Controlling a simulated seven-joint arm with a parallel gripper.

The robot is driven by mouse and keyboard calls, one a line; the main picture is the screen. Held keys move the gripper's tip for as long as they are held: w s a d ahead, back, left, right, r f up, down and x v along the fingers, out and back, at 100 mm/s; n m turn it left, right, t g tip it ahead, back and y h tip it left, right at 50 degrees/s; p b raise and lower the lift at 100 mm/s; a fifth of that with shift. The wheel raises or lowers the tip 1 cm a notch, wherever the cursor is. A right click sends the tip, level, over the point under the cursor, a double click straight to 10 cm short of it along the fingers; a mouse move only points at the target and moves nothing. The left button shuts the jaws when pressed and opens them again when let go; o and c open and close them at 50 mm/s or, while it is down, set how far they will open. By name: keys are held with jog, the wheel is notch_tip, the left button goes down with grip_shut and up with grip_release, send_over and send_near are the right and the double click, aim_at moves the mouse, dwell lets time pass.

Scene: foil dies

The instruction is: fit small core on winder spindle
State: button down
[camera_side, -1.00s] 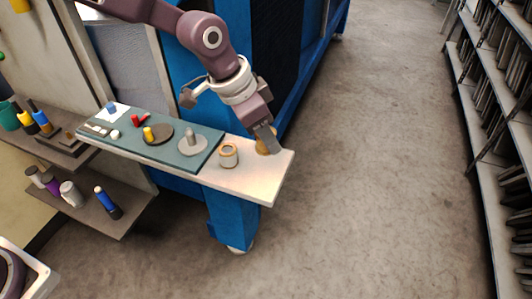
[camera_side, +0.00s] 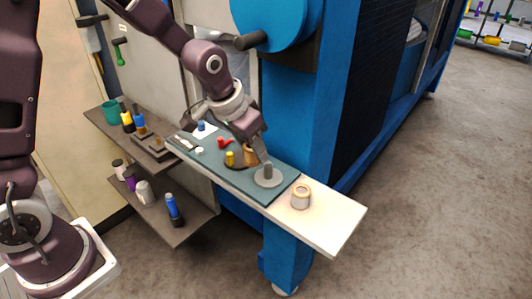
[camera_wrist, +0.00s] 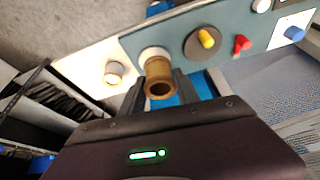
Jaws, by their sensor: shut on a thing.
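My gripper (camera_side: 258,155) is shut on a tan hollow core (camera_side: 248,157). In the wrist view the core (camera_wrist: 159,72) sits between the two fingers (camera_wrist: 160,88), its open end facing the camera. It appears above the teal mat, close to the grey post (camera_side: 268,172) on its round grey base; the exact height is unclear. A dark horizontal rod (camera_side: 250,41) juts from a large blue disc (camera_side: 283,20) on the machine, above and behind my gripper. A second, pale core with a tan rim (camera_side: 300,197) stands on the white board end.
The teal mat (camera_side: 258,191) also holds a yellow peg (camera_side: 230,158) on a dark disc, a red piece (camera_side: 225,142) and a blue piece (camera_side: 201,126). Lower shelves at left carry bottles (camera_side: 173,207). The white board's right end (camera_side: 335,222) is clear.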

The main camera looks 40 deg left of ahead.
aim_at(268, 162)
jog(key=shift+m+h, duration=0.4)
jog(key=shift+m, duration=0.5)
jog(key=shift+w+d+r, duration=0.1)
jog(key=shift+w+d, duration=0.15)
jog(key=shift+w, duration=0.4)
jog(key=shift+w+d+r, duration=0.1)
jog(key=shift+w+d, duration=0.15)
jog(key=shift+w, duration=0.4)
jog(key=shift+w+d+r, duration=0.1)
jog(key=shift+w+d, duration=0.15)
jog(key=shift+w, duration=0.4)
jog(key=shift+f, duration=0.15)
jog(key=shift+f, duration=0.85)
jog(key=shift+f, duration=2.65)
jog(key=c, duration=0.8)
grip_release()
